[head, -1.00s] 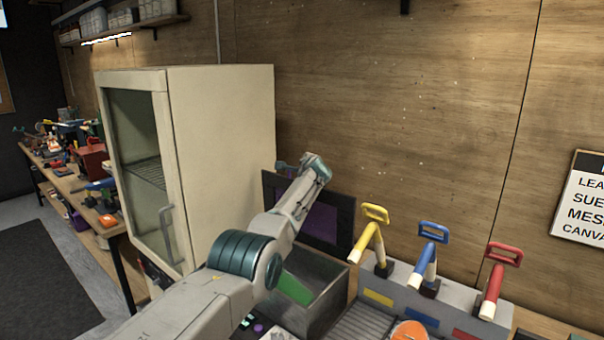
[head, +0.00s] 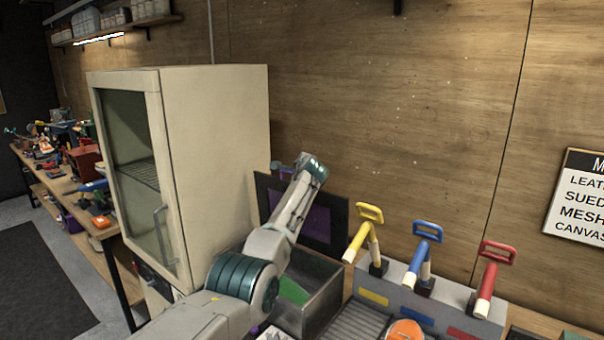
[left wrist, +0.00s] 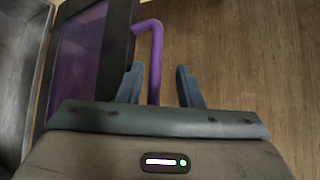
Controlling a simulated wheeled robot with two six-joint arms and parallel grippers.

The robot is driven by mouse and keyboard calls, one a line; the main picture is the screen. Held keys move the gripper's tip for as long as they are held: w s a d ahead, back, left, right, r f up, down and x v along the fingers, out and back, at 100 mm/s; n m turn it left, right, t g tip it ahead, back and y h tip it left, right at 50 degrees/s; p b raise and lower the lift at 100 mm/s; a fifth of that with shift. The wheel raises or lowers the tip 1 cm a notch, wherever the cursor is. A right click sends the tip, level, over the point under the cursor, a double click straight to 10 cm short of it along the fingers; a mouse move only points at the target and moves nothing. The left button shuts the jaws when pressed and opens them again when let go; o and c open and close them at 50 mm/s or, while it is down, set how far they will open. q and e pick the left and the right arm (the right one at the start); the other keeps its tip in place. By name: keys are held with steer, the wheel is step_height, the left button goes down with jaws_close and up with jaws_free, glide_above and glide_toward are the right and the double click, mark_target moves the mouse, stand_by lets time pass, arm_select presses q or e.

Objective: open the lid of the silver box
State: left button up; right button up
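The silver box (head: 328,315) stands beside the cabinet in the head view, its top open and something green inside. Its dark-framed lid (head: 340,222) with a purple panel stands raised at the back. The lid (left wrist: 120,35) also shows at the left of the left wrist view, with a bent purple handle (left wrist: 155,55). My left gripper (left wrist: 160,76) is open, its two fingers apart on either side of the handle bar. In the head view my left gripper (head: 278,168) is small, beside the lid's top edge. My right gripper is not in view.
A cream cabinet (head: 220,160) with a glass door stands close on the left. Right of the box is a grey rack (head: 455,322) with yellow, blue and red handled tools. A wooden wall (head: 400,120) is close behind. An orange round thing (head: 405,330) lies in front.

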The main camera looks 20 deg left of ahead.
arm_select(q)
steer(key=b+v, duration=0.3)
steer(key=v, duration=0.6)
steer(key=shift+s+r, duration=0.2)
steer(key=shift+s, duration=0.1)
steer(key=shift+f, duration=0.1)
